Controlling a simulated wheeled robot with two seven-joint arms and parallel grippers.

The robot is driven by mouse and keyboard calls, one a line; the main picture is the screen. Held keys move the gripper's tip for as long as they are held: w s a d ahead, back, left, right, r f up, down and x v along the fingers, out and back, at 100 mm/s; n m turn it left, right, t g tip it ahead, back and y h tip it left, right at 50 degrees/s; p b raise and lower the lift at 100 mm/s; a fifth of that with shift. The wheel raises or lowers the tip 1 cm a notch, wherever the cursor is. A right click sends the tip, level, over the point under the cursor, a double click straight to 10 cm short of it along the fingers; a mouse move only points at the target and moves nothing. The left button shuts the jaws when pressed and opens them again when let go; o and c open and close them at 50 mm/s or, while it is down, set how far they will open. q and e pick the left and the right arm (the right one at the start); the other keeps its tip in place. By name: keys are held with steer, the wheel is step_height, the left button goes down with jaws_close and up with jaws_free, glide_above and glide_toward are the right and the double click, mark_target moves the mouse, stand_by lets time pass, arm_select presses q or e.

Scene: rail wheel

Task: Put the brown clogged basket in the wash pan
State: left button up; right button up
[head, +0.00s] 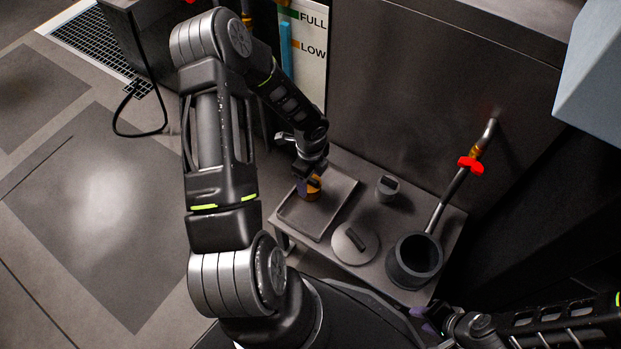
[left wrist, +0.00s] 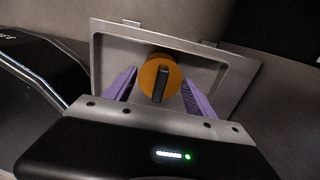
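The brown clogged basket (head: 314,190) is an orange-brown round piece with a dark bar handle on top. In the left wrist view the basket (left wrist: 172,74) shows between my two purple fingers, with a gap on each side. The wash pan (head: 343,193) is a shallow grey rectangular tray on the low bench; its rim also shows in the left wrist view (left wrist: 236,85). The basket appears inside the pan, near its back. My left gripper (left wrist: 158,88) is open just above it; in the head view the arm partly hides both. My right gripper (head: 428,322) is low at the bottom, partly hidden.
On the bench (head: 392,222) are a small grey basket with a handle (head: 387,188), a round lid (head: 350,246) and a dark round housing (head: 414,262). A pipe with a red valve handle (head: 470,164) rises at the right. A level gauge panel (head: 312,60) stands behind.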

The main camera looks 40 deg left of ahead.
arm_select(q)
steer(key=shift+o, duration=0.9)
steer(key=shift+r, duration=0.1)
steer(key=shift+r, duration=0.3)
step_height(320, 180, up, 12)
steer(key=p, duration=0.4)
steer(key=shift+f+p, duration=0.25)
steer(key=shift+p, duration=0.1)
